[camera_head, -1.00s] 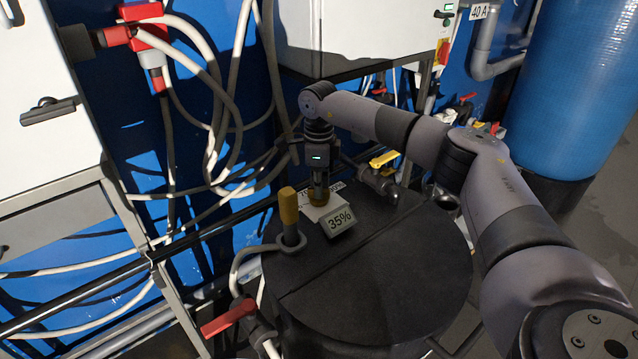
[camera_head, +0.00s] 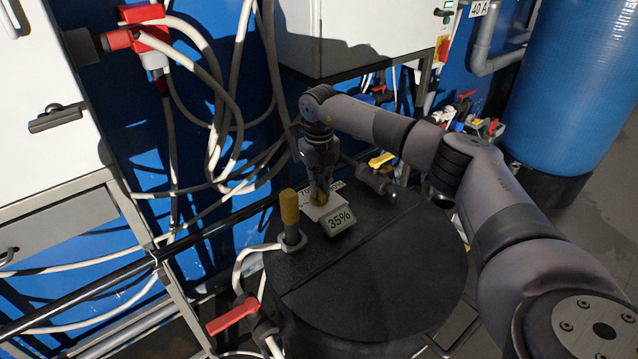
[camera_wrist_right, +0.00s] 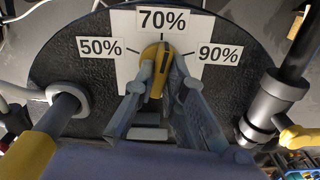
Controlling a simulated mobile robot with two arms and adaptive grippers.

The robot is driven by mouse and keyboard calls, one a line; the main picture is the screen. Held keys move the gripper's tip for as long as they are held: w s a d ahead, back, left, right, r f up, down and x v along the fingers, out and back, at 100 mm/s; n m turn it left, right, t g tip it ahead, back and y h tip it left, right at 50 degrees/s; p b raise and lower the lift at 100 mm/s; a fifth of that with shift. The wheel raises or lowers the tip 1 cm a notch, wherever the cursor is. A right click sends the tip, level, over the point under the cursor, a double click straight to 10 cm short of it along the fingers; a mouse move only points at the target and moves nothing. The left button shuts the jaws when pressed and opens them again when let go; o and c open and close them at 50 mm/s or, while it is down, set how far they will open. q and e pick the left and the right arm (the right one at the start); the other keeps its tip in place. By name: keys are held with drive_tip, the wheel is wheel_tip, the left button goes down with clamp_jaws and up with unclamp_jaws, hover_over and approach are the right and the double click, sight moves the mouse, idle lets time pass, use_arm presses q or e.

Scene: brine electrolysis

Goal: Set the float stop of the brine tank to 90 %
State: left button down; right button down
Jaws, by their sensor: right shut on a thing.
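The brine tank's black round lid (camera_head: 380,270) is in the middle of the head view. My right gripper (camera_head: 318,196) comes down on the far left part of the lid. Its fingers (camera_wrist_right: 158,78) are shut on the yellow float stop knob (camera_wrist_right: 157,57), one on each side. A white scale plate behind the knob shows 50% (camera_wrist_right: 100,47), 70% (camera_wrist_right: 162,20) and 90% (camera_wrist_right: 219,53). The dark line on the knob points up, close to the 70% tick. My left gripper is not in view.
A yellow-handled valve (camera_head: 381,160) is behind. A red-handled valve (camera_head: 231,316) and hoses lie left of the tank.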

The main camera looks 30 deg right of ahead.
sight(319, 188)
drive_tip(key=m+p, duration=0.1)
drive_tip(key=m, duration=0.5)
drive_tip(key=shift+r+m+p, duration=0.15)
drive_tip(key=shift+m+p, duration=0.15)
drive_tip(key=shift+p, duration=0.1)
drive_tip(key=m+p, duration=0.1)
drive_tip(key=m, duration=0.4)
drive_tip(key=shift+w+p, duration=0.1)
drive_tip(key=shift+p, duration=0.2)
drive_tip(key=shift+m, duration=0.4)
drive_tip(key=c, duration=1.6)
unclamp_jaws()
drive_tip(key=shift+c, duration=0.2)
wheel_tip(319, 188, up, 12)
